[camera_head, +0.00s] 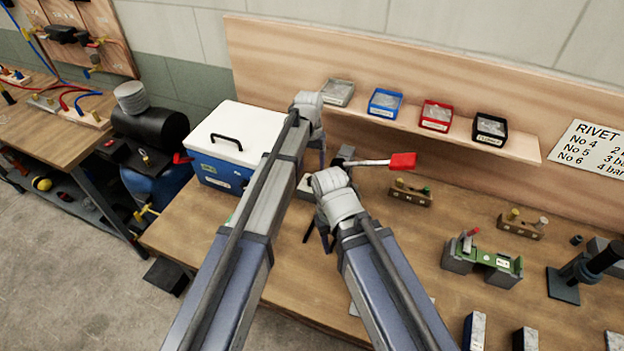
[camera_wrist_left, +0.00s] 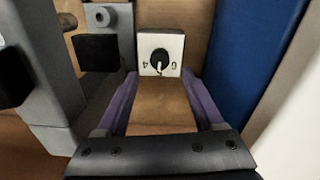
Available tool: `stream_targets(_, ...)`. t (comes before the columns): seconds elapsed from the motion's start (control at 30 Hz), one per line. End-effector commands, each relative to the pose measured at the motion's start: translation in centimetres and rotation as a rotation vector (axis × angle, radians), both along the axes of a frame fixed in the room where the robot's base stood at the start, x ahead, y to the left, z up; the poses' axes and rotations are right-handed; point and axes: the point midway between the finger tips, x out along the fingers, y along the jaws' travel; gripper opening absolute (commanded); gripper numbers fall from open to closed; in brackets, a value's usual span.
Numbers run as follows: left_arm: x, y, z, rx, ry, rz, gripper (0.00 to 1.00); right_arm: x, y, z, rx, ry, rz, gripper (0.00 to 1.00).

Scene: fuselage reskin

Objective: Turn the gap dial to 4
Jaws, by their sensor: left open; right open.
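The gap dial (camera_wrist_left: 160,56) is a black round knob with a light pointer mark on a small white-faced box (camera_wrist_left: 174,43). The mark points roughly downward, between a 4 at lower left and a figure like a 6 at lower right. My left gripper (camera_wrist_left: 161,82) is open and empty, with its purple fingers on either side of the line to the dial box, short of the knob. In the head view my left gripper (camera_head: 322,155) is largely hidden by its arm. My right gripper (camera_head: 318,236) is open and empty, lower and nearer.
A blue cooler (camera_head: 205,170) with a white lid stands left of the grippers. A red-handled lever (camera_head: 402,162) sticks out to their right. Colored bins (camera_head: 436,115) line the shelf behind. A green-topped fixture (camera_head: 487,263) is on the bench at right. Grey metal parts crowd the left wrist view's left side.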

Motion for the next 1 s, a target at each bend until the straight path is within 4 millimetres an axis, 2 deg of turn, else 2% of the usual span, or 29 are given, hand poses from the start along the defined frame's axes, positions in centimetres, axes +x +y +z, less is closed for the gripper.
stream_targets(0.03, 0.0, 0.0, -1.2, 0.000, 0.000, 0.000, 0.69, 0.0, 0.0, -1.2, 0.000, 0.000, 0.000, 0.50)
stream_targets(0.4, -0.1, -0.1, -5.6, 0.000, 0.000, 0.000, 0.69, 0.0, 0.0, -5.6, 0.000, 0.000, -0.002, 0.50)
stream_targets(0.77, -0.1, -0.2, -6.0, 0.000, 0.000, 0.000, 0.69, 0.0, 0.0, -6.0, 0.000, 0.000, -0.002, 0.50)
stream_targets(0.83, -0.1, -0.2, -6.0, 0.000, 0.000, 0.000, 0.65, 0.0, 0.0, -6.0, 0.000, 0.000, -0.002, 0.50)
stream_targets(1.0, 0.0, -0.1, -6.0, 0.000, 0.000, 0.000, 0.46, 0.0, 0.0, -6.0, 0.000, 0.000, -0.002, 0.50)
